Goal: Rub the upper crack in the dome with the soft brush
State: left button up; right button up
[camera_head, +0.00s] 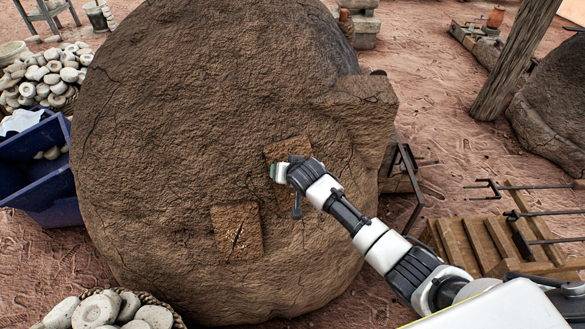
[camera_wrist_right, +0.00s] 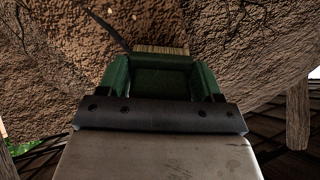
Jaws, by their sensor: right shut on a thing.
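The mud dome (camera_head: 200,120) fills the middle of the head view. An upper patch (camera_head: 288,149) of lighter, rougher clay on its face is partly covered by my right gripper (camera_head: 275,171); any crack in it is hidden there. A lower patch (camera_head: 237,235) shows a dark slanting crack. In the right wrist view my green-fingered gripper (camera_wrist_right: 160,78) is shut on the soft brush, whose pale bristles (camera_wrist_right: 160,50) point at the dome. A dark crack (camera_wrist_right: 108,31) runs just left of the bristles. I cannot tell whether the bristles touch the clay. My left gripper is out of view.
A blue crate (camera_head: 45,165) and a heap of pale stones (camera_head: 45,75) stand left of the dome. A basket of stones (camera_head: 110,310) is at the front. Wooden slats (camera_head: 490,240) with dark rods lie to the right, with a post (camera_head: 515,60) behind.

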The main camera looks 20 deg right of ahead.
jog(key=shift+w+r, duration=0.6)
jog(key=shift+r, duration=0.1)
jog(key=shift+w+d+p, duration=0.15)
jog(key=shift+d+p, duration=0.2)
jog(key=shift+d, duration=0.5)
jog(key=shift+w+d+p, duration=0.1)
jog(key=shift+d+p, duration=0.2)
jog(key=shift+d, duration=0.55)
jog(key=shift+w+d, duration=0.15)
jog(key=shift+d, duration=0.85)
jog(key=shift+w+d, duration=0.15)
jog(key=shift+d, duration=0.85)
jog(key=p+v, duration=0.2)
jog(key=p, duration=0.2)
jog(key=shift+s+r, duration=0.1)
jog(key=shift+r, duration=0.2)
jog(key=p+v, duration=0.3)
jog(key=p, duration=0.1)
jog(key=shift+s+p, duration=0.25)
jog(key=shift+p, duration=0.05)
